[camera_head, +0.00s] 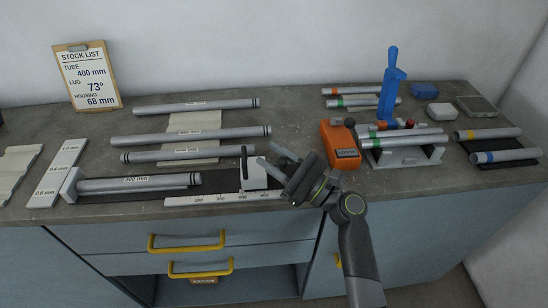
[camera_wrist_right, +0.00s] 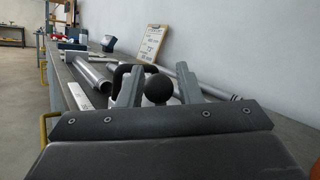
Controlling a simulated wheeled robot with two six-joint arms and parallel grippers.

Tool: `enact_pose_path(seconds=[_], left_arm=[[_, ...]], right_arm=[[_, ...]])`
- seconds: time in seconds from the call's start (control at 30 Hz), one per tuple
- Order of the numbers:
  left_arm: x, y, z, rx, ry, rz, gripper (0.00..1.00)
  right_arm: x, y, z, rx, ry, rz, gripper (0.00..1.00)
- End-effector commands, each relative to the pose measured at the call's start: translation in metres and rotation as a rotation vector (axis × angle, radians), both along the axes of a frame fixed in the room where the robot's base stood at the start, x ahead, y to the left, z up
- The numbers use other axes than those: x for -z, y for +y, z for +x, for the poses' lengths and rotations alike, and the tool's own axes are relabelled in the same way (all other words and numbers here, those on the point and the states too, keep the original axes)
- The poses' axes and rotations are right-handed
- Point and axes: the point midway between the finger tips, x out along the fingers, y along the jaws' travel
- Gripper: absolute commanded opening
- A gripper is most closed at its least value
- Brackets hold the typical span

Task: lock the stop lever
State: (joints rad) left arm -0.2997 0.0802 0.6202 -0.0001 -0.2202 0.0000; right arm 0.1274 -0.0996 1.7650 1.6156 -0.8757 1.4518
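The stop (camera_head: 254,180) is a pale block on the dark jig rail, just right of the tube labelled 300 mm (camera_head: 140,183). A black upright handle (camera_head: 243,160) stands at its left side; in the right wrist view it is a black loop (camera_wrist_right: 122,72). A black ball knob (camera_wrist_right: 158,90), apparently the stop lever's, shows between my right fingers in that view; the head view does not show it clearly. My right gripper (camera_head: 271,156) is open above and right of the stop, fingers on either side of the knob with gaps visible. My left gripper is out of view.
A scale strip (camera_head: 225,198) runs along the jig's front. An orange box (camera_head: 341,146) stands right of the gripper, near a rack with tubes (camera_head: 405,157). Loose tubes (camera_head: 190,136) lie behind the jig. A stock list clipboard (camera_head: 88,78) leans on the wall.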

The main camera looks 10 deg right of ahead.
Motion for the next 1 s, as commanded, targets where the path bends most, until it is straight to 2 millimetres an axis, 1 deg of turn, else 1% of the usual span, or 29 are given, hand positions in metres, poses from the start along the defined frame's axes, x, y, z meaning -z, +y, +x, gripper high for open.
enact_pose_path(seconds=[0.3,0.37,0.47,0.57,0.8,1.0], left_arm=[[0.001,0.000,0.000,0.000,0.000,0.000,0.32],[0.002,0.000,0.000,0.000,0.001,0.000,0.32],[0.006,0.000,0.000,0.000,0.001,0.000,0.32],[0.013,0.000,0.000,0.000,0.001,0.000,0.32],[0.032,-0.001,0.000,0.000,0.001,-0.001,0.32],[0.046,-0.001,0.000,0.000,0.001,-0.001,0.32]], right_arm=[[0.001,-0.001,0.000,0.001,0.000,-0.001,0.32],[0.003,-0.003,-0.002,0.001,0.001,-0.002,0.32],[0.008,-0.012,-0.008,0.002,0.001,-0.004,0.32],[0.015,-0.027,-0.020,0.002,0.001,-0.006,0.32],[0.034,-0.071,-0.052,0.000,0.002,-0.008,0.32],[0.046,-0.102,-0.075,0.000,0.002,-0.006,0.32]])
